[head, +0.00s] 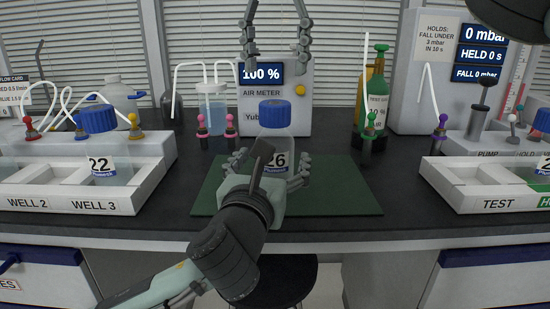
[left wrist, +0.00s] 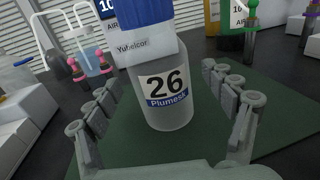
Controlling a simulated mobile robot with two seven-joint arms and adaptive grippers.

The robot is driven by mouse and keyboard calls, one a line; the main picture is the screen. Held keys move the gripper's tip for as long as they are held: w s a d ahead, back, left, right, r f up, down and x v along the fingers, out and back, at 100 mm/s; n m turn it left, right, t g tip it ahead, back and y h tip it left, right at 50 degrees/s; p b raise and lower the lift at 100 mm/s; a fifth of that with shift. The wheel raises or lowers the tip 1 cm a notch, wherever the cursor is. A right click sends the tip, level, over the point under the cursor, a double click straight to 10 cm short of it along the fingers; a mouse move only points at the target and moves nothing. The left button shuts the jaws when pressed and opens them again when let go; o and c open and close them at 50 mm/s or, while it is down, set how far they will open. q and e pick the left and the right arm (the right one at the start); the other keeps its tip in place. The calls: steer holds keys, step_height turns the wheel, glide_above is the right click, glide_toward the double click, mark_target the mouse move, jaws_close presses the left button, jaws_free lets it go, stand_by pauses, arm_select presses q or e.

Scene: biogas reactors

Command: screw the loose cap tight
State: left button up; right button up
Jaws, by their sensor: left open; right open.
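A clear bottle labelled 26 (head: 277,143) stands upright on the dark green mat (head: 335,190), with a blue cap (head: 275,114) on top. The label also shows in the left wrist view (left wrist: 167,86), where the cap (left wrist: 147,12) is cut off by the top edge. I cannot tell how tightly the cap sits. My left gripper (head: 269,165) is open low at the bottle, with fingers on either side; gaps show in the left wrist view. My right gripper (head: 276,60) is open and empty, pointing down above the cap.
Bottle 22 (head: 103,160) stands in the white well rack (head: 60,205) at left. A white test rack (head: 480,195) is at right. Behind the mat stand the air meter (head: 300,112), a tubed flask (head: 212,115) and a green gas cylinder (head: 376,95). The mat's right part is clear.

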arm_select(q)
steer(key=shift+w+d, duration=0.25)
steer(key=shift+w, duration=0.9)
steer(key=shift+c, duration=0.6)
jaws_close()
arm_select(e)
steer(key=n, duration=0.7)
steer(key=shift+n, duration=0.4)
steer(key=n, duration=1.4)
steer(key=shift+n, duration=0.3)
steer(key=n, duration=0.4)
steer(key=shift+n, duration=0.3)
steer(key=n, duration=0.4)
steer(key=shift+n, duration=0.3)
